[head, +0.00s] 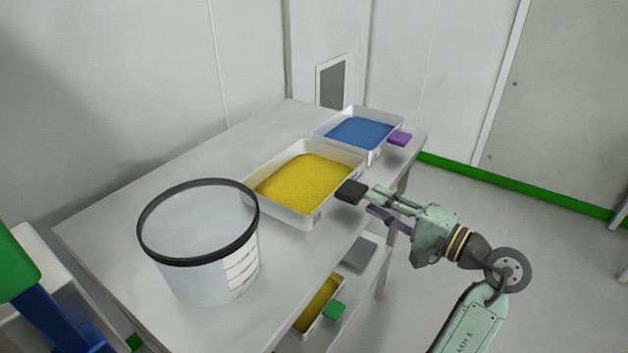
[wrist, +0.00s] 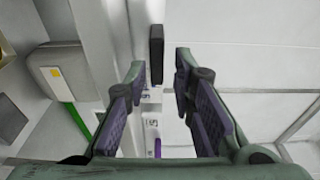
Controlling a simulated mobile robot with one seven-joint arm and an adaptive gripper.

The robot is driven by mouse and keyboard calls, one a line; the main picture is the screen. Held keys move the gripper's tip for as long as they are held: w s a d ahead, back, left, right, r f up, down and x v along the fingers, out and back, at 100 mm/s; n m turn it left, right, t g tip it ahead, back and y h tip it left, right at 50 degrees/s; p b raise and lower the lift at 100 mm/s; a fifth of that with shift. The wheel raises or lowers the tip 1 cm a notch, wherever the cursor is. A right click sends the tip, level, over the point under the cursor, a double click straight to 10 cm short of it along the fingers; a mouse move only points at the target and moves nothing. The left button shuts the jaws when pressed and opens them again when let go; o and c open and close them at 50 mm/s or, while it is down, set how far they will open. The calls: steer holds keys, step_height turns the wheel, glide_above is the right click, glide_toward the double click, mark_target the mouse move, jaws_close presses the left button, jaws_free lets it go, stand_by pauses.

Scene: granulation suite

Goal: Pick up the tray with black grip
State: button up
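The tray with black grip is a white tray (head: 284,211) filled with yellow granules on the table top. Its black grip (head: 350,191) sticks out from the right side, over the table edge. My gripper (head: 374,203) is open and empty just to the right of the grip, its fingers pointing at it. In the wrist view the black grip (wrist: 156,55) shows upright between and just beyond the open fingertips (wrist: 160,75). I cannot tell whether a finger touches it.
A white tray of blue granules (head: 318,133) with a purple grip (head: 399,138) stands behind. A clear tub with a black rim (head: 198,222) stands at the front. Below are a green-gripped yellow tray (head: 334,311) and a grey object (head: 360,254). Open floor lies right.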

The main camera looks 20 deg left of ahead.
mark_target(362, 198)
steer(key=p+x, duration=0.2)
steer(key=x, duration=0.3)
steer(key=shift+a+p, duration=0.4)
steer(key=shift+a, duration=0.05)
steer(key=shift+a+f, duration=0.15)
steer(key=shift+c, duration=0.4)
jaws_close()
